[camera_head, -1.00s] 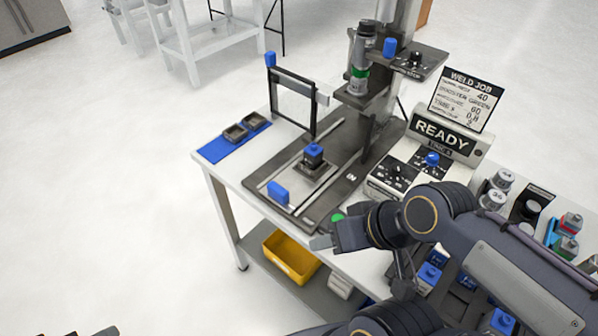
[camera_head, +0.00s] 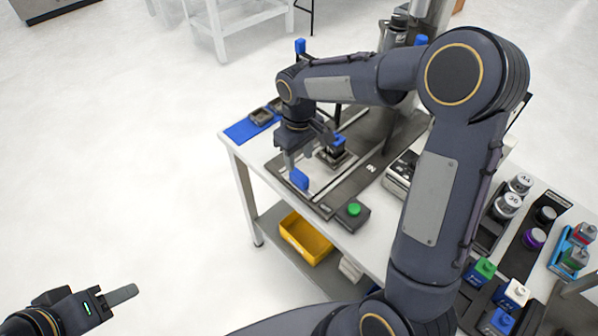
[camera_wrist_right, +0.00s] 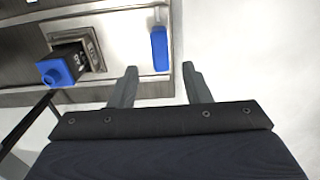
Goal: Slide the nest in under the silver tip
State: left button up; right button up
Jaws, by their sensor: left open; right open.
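The nest (camera_head: 345,161) is a small metal block on a pale sliding plate, holding a dark part with a blue top (camera_head: 338,142). A blue handle (camera_head: 299,180) stands at the plate's front end. In the right wrist view the handle (camera_wrist_right: 160,48) lies just beyond and between my open fingertips, with the nest (camera_wrist_right: 93,48) to its left. My right gripper (camera_head: 288,166) is open, close above the handle; contact is not clear. My left gripper (camera_head: 125,296) is open and empty, low at left, away from the bench. The silver tip is hidden behind my right arm.
A green button (camera_head: 354,209) sits right of the slide's front end. A blue mat (camera_head: 245,130) with small dark trays lies at the bench's left. A yellow bin (camera_head: 305,238) is on the lower shelf. Coloured containers (camera_head: 484,268) crowd the bench's right.

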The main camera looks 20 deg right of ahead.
aim_at(299, 174)
notch_tip(299, 174, down, 8)
jog(key=shift+r+p, duration=0.15)
jog(key=shift+p, duration=0.35)
jog(key=shift+c, duration=0.4)
grip_shut()
